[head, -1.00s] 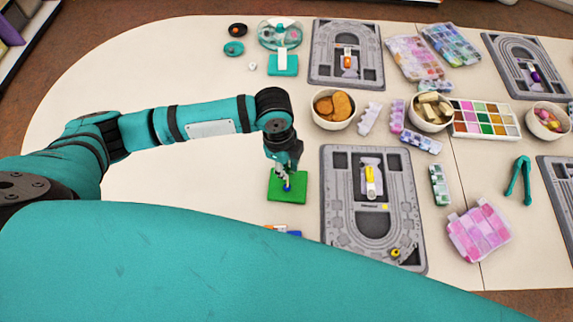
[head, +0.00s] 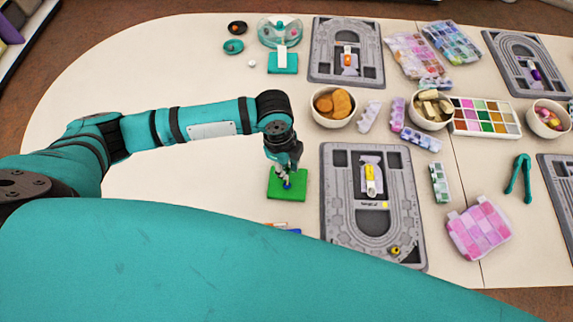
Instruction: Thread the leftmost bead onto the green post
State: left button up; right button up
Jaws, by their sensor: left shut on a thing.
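My left gripper (head: 286,178) points down over the green base (head: 288,197) and is shut on a small blue bead (head: 288,186). The bead sits between the fingertips, over the middle of the base. The green post is not distinct here, and the gripper and bead cover that spot. I cannot tell whether the bead is around the post or above it. My right gripper is not in view.
A grey bead board (head: 412,225) lies just right of the base. A bowl of brown pieces (head: 320,112) stands behind it. A teal stand with a white upright (head: 283,70) and a small white bead (head: 252,63) are farther back. Table left of the base is clear.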

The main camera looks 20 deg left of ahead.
pick_arm(q)
jog(key=shift+f, duration=0.2)
jog(key=shift+f+b, duration=0.5)
jog(key=shift+f, duration=0.5)
jog(key=o, duration=0.7)
jog(key=shift+o, duration=0.2)
notch_tip(320, 180, up, 12)
jog(key=a, duration=0.1)
jog(key=shift+a, duration=0.25)
